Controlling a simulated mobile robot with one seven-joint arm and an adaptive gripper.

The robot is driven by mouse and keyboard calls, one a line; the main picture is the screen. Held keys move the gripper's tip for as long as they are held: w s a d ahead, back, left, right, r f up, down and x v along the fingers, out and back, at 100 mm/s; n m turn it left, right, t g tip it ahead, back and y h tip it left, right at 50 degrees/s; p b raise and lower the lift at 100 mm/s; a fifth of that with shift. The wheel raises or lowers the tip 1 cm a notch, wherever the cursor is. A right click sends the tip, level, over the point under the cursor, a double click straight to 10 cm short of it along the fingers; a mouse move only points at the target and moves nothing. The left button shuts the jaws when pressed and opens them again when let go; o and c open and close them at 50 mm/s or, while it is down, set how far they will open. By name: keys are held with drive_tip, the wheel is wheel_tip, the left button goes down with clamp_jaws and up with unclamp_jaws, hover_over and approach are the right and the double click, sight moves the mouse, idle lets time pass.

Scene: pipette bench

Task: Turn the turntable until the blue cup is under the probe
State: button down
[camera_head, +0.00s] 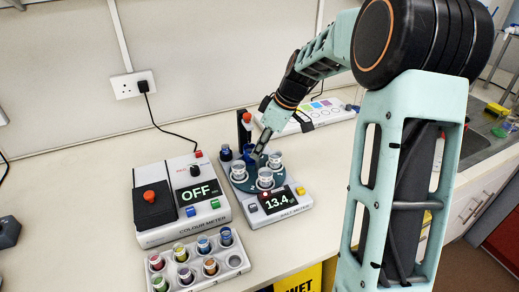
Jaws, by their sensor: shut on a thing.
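The turntable (253,187) is a dark teal disc on the white salt meter, whose display reads 13.4. Several cups stand on it: pale-rimmed cups at the left (239,170), front (265,178) and right (275,160). A blue thing, which looks like the blue cup (249,151), shows at the back, beside my fingers. The probe appears to be on the dark post (244,128) with a red top behind the disc; its tip is hidden. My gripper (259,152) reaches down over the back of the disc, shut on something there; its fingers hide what.
The colour meter (182,222), showing OFF, stands left of the salt meter. A rack (236,262) of several coloured vials is in front of it. A pale panel with coloured squares (331,112) lies behind my arm.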

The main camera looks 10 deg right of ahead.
drive_tip(key=c, duration=1.7)
unclamp_jaws()
drive_tip(key=shift+r, duration=0.1)
drive_tip(key=v, duration=1.2)
drive_tip(key=shift+w, duration=0.1)
